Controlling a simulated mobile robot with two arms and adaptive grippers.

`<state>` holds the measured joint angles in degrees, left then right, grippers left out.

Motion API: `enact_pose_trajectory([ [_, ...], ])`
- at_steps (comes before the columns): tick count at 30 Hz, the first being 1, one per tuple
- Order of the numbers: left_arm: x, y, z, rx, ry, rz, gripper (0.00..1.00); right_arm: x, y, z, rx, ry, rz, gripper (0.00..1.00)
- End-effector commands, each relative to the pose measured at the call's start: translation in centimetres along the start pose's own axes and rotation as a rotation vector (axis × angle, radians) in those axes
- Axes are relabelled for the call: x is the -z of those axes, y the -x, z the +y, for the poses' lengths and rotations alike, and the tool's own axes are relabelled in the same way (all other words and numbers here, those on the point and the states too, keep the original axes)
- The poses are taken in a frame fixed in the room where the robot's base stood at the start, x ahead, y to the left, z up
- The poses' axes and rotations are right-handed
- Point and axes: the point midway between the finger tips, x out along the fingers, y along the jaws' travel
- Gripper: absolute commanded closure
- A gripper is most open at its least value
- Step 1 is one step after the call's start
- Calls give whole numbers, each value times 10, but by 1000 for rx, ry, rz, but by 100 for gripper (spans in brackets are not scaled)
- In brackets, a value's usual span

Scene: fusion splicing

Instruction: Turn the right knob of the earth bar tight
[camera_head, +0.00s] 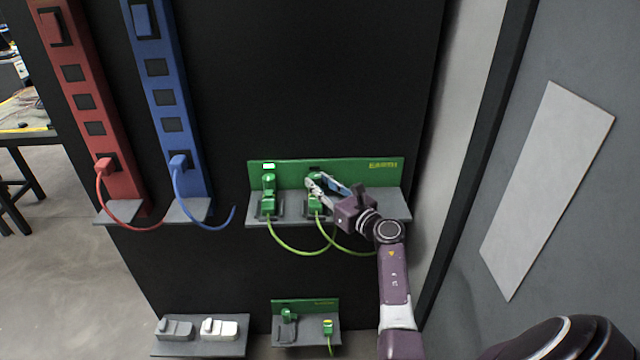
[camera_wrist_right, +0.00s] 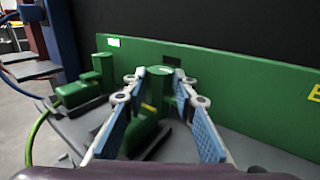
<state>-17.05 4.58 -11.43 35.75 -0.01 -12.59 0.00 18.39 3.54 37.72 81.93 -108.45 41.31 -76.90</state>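The green earth bar (camera_head: 348,174) is mounted on the dark panel in the middle of the head view; its green back plate also shows in the right wrist view (camera_wrist_right: 250,95). Its left knob (camera_head: 268,182) stands free of any gripper. Its right knob (camera_wrist_right: 160,82) is upright between my right fingertips, and both tips appear to touch its sides. My right gripper (camera_head: 319,180) reaches in from the right and partly hides this knob in the head view. A green plug body with a cable sits below each knob. My left gripper is not in view.
A red power strip (camera_head: 78,95) and a blue one (camera_head: 162,90) stand at the left with plugged cables. Yellow-green cables loop below the earth bar. A smaller green unit (camera_head: 305,322) and a grey shelf (camera_head: 198,345) are lower down. A grey wall stands at the right.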

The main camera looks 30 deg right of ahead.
Motion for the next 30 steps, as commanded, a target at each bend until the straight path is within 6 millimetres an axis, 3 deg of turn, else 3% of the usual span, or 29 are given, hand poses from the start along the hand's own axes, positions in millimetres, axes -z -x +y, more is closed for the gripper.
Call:
enact_pose_trajectory([
  [4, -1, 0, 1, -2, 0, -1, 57, 0, 0, 0, 0, 0, 0, 99],
  [14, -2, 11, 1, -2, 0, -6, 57, -2, 0, 3, 55, 0, 2, 99],
  [30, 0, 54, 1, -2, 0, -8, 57, -2, -3, 13, 426, -5, 3, 99],
])
